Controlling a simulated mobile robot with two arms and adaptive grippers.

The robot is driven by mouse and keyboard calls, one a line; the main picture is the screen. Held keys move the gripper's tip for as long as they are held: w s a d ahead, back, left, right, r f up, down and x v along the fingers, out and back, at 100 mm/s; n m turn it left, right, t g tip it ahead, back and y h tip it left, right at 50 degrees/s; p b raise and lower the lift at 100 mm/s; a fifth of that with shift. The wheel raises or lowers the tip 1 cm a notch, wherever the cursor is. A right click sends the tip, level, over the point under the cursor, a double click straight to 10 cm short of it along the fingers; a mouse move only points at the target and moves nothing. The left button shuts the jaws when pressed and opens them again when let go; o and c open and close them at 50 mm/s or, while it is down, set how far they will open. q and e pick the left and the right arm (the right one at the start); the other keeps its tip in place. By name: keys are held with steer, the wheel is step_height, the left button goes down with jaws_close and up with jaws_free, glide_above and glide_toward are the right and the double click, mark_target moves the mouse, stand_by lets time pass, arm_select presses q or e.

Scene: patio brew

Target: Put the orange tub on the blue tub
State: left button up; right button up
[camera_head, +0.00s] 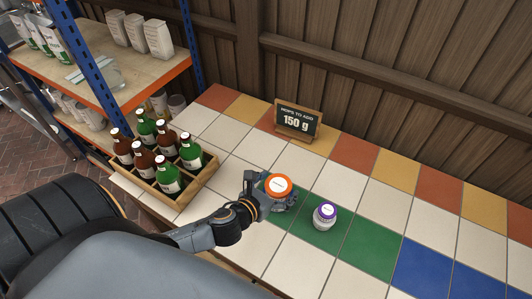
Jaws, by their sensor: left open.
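The orange tub (278,185) has an orange lid with a white round label. It is on the tiled counter near the middle of the view. My left gripper (268,195) is open, with its fingers close around the left and near sides of this tub. The gripper hides most of the tub's body and what is under it, and I cannot tell whether the fingers touch it. A small white tub with a purple lid (325,214) stands apart, to the right on green tiles. No plainly blue tub shows. My right gripper is not in view.
A wooden crate (157,190) of green and brown bottles stands left of my gripper. A sign reading 150 g (297,121) stands at the back against the fence. A shelf rack (119,72) with bags is at the upper left. The counter to the right is clear.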

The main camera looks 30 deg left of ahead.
arm_select(q)
steer(key=v, duration=0.8)
steer(key=shift+b, duration=0.35)
steer(key=shift+f, duration=0.1)
